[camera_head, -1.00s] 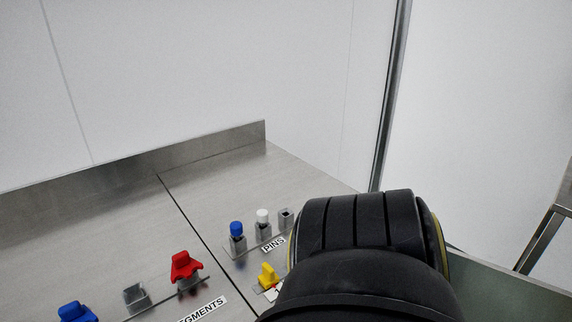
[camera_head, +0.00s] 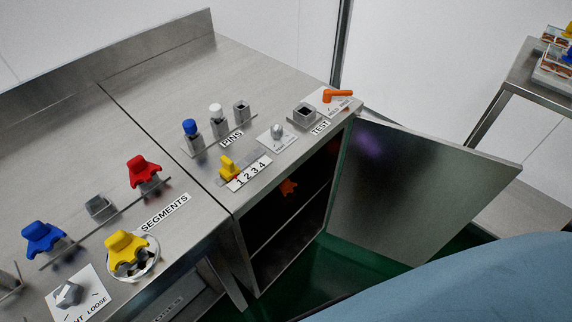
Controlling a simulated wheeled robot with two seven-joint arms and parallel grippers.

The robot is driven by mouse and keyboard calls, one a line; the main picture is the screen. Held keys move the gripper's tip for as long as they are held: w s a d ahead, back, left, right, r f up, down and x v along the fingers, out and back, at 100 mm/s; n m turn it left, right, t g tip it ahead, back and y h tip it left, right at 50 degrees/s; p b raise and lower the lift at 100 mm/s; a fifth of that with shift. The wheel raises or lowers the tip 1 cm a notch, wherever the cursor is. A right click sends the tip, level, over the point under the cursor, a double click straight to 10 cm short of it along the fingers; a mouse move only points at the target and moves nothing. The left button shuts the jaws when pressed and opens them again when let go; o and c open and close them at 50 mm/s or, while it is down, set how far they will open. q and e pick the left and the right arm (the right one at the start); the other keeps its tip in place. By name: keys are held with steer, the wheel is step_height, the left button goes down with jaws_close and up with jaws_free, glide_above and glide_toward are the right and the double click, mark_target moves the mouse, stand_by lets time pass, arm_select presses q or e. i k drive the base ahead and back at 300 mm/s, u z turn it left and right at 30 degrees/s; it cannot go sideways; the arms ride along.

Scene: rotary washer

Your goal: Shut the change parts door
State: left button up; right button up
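The metal change parts door (camera_head: 415,185) stands wide open at the right of the cabinet (camera_head: 240,262) under the bench. It is joined at the cabinet's right edge and swings out to the right. The cabinet's dark inside shows, with a shelf (camera_head: 298,238) and an orange part (camera_head: 289,187) in it. Neither of my grippers is in view.
The bench top (camera_head: 265,75) above carries pins, a yellow piece (camera_head: 229,167), a square TEST socket (camera_head: 304,115) and an orange lever (camera_head: 337,96). Coloured segments stand at the left. A metal side table (camera_head: 535,85) stands at the far right, beyond the door.

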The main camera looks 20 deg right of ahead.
mark_target(402, 194)
steer(key=z, duration=0.2)
steer(key=k, duration=1.15)
steer(key=z, duration=0.95)
steer(key=i, duration=0.8)
steer(key=z, duration=0.2)
